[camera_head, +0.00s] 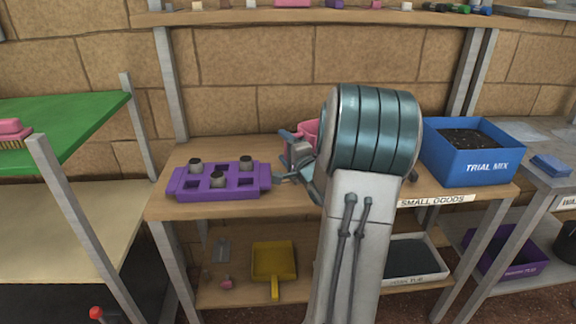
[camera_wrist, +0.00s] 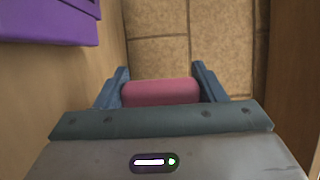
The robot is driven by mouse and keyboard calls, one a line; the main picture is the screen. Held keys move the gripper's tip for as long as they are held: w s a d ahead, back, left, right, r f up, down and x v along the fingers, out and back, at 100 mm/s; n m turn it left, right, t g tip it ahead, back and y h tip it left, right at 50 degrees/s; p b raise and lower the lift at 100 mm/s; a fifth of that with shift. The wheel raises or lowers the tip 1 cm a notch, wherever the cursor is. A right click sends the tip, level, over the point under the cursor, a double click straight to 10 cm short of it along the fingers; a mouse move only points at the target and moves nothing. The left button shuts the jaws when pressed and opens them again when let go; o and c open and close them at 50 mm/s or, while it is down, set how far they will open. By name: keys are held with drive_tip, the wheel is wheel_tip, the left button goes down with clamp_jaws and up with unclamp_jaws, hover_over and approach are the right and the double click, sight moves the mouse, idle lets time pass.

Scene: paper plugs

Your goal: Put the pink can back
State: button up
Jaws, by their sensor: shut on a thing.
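The pink can (camera_wrist: 162,92) lies crosswise between the two blue fingers of my gripper (camera_wrist: 160,86) in the wrist view. My gripper is shut on it. In the head view, part of the pink can (camera_head: 308,128) shows left of my arm, at my gripper (camera_head: 300,142) over the shelf board (camera_head: 180,205). My arm hides the rest of the can and much of the gripper. I cannot tell whether the can touches the board.
A purple holder (camera_head: 216,182) with several openings and grey plugs stands left of my gripper. A blue TRIAL MIX bin (camera_head: 470,168) stands at the right. A yellow dustpan (camera_head: 274,262) lies on the lower shelf. A stone wall (camera_head: 245,60) is behind.

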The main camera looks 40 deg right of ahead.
wheel_tip(320, 180, down, 4)
drive_tip(key=shift+f+b, duration=0.2)
drive_tip(key=shift+b, duration=0.35)
drive_tip(key=shift+r, duration=0.15)
drive_tip(key=o, duration=0.6)
drive_tip(key=shift+f, duration=0.25)
drive_tip(key=o, duration=0.5)
drive_tip(key=shift+c, duration=0.2)
